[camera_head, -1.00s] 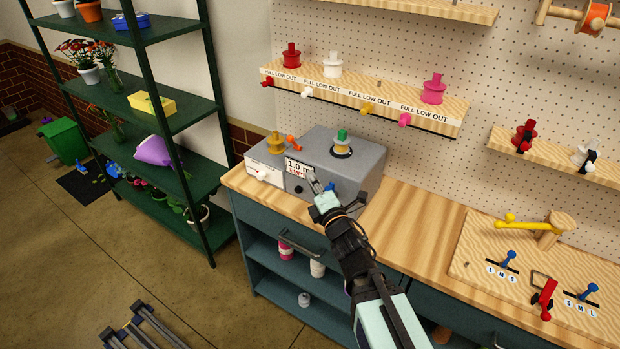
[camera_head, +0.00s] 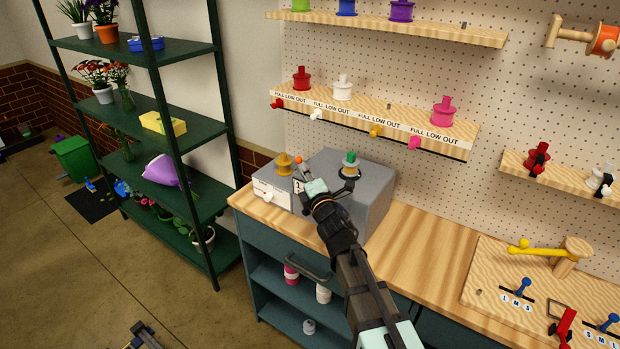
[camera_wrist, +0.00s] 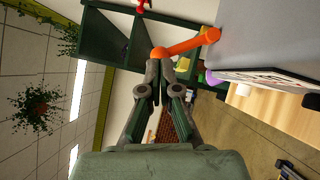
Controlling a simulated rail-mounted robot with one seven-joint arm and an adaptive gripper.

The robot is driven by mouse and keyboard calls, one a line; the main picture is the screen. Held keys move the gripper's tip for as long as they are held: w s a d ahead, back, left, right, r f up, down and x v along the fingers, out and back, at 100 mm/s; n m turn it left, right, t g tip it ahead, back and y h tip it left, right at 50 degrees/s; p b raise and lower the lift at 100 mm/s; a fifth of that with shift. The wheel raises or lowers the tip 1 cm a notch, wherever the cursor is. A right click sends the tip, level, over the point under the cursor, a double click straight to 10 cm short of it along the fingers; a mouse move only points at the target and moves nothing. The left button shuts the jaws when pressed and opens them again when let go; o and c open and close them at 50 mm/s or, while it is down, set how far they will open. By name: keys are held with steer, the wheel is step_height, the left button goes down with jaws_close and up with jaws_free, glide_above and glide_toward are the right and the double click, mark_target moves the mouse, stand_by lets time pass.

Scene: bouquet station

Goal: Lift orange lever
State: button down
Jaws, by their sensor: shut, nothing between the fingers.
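The orange lever (camera_wrist: 186,44) is a short rod on the side of the grey machine (camera_head: 372,203), with a round knob at its free end in the wrist view. In the head view only its orange tip (camera_head: 299,160) shows; my gripper hides the rest. My gripper (camera_head: 301,176) is shut and empty at the machine's front left. In the wrist view its closed fingertips (camera_wrist: 160,66) are right at the knob; I cannot tell whether they touch it.
A green-topped spool (camera_head: 350,164) sits on the machine. A green shelf rack (camera_head: 185,133) stands further left.

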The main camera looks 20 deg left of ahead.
steer(key=shift+w+a, duration=0.35)
steer(key=shift+w, duration=0.1)
steer(key=shift+w+r, duration=0.1)
